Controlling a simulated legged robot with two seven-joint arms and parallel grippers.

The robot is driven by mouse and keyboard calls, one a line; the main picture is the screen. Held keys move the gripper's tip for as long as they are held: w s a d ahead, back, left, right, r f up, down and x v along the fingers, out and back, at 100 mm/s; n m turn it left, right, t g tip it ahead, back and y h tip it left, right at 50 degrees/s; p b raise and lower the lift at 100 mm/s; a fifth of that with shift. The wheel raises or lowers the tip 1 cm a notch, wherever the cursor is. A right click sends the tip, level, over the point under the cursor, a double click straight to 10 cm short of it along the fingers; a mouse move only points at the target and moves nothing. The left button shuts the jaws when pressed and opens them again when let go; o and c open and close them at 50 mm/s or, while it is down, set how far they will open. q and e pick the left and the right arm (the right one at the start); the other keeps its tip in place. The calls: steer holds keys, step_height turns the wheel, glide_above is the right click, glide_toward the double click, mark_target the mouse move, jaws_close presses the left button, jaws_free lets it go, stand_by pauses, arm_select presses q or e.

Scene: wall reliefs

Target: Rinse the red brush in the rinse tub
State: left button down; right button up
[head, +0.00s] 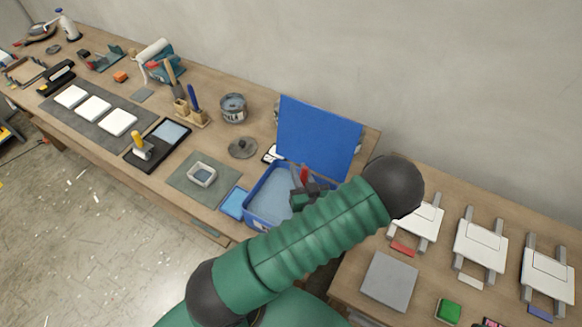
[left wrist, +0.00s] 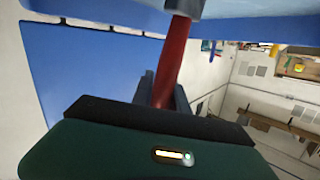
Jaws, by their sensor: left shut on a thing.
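The red brush (head: 304,174) stands about upright at the right part of the blue rinse tub (head: 256,219). My left gripper (head: 303,194) is shut on its red handle, over the tub. In the left wrist view the red handle (left wrist: 172,62) rises between the two dark fingers (left wrist: 161,95). The tub holds grey-blue liquid, and its blue lid (head: 318,137) stands open behind. The lower end of the brush is hidden in the head view by the gripper and my green arm, so I cannot tell how deep it is. My right gripper is not in view.
A small white dish (head: 201,174) on a grey mat and a blue pad (head: 234,203) lie left of the tub. A lidless can (head: 233,108) and a brush holder (head: 190,112) stand behind.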

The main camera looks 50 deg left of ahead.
arm_select(q)
steer(key=shift+w+d, duration=0.15)
steer(key=shift+d, duration=0.35)
steer(key=shift+w+d, duration=0.15)
steer(key=shift+d, duration=0.35)
steer(key=s+a, duration=0.2)
steer(key=a, duration=0.7)
steer(key=shift+s+b, duration=0.35)
steer(key=shift+s, duration=0.05)
steer(key=shift+d, duration=0.15)
